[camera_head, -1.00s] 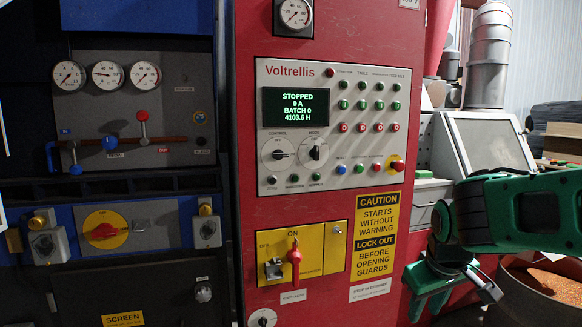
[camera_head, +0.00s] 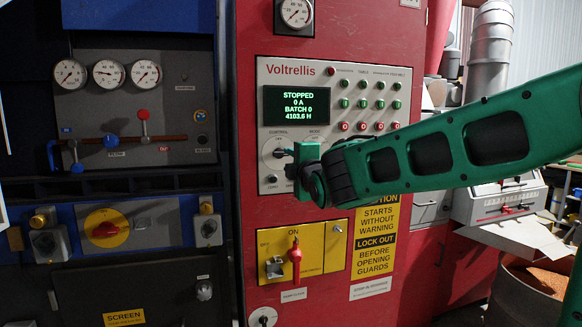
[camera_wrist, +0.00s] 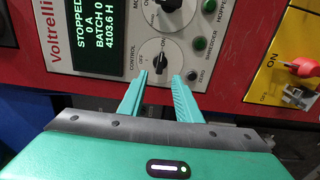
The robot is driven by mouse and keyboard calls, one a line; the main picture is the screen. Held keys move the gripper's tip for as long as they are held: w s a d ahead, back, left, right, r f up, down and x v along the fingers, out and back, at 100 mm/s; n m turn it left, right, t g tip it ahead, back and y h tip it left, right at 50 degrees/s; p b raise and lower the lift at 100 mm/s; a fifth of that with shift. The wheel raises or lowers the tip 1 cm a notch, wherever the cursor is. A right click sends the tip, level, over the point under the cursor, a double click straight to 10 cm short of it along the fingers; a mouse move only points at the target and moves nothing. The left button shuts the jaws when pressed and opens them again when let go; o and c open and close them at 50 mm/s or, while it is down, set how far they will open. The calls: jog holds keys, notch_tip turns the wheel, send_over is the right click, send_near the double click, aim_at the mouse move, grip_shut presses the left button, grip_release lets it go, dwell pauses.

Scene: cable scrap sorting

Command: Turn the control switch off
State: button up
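The control switch (camera_head: 274,153) is a black knob on a round white dial, low on the left of the Voltrellis panel. My gripper covers its right side in the head view. In the wrist view the control switch (camera_wrist: 158,63) shows with OFF at its left and ON above it, and its pointer looks turned to the ON side. My gripper (camera_wrist: 160,77) is open, its two green fingertips apart on the left and right of the knob's lower end. Contact cannot be told. In the head view my gripper (camera_head: 287,163) is in front of the panel, partly hiding the mode knob.
The display (camera_head: 296,106) reads STOPPED, 0 A. A zero button (camera_wrist: 193,76) and a green shredder button (camera_wrist: 199,43) lie close to the right finger. Below are a yellow plate (camera_head: 325,240) and its red handle (camera_head: 295,255).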

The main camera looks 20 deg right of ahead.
aim_at(281, 156)
jog(key=shift+w+d+f, duration=0.1)
jog(key=shift+w, duration=4.5)
jog(key=shift+c, duration=0.7)
grip_shut()
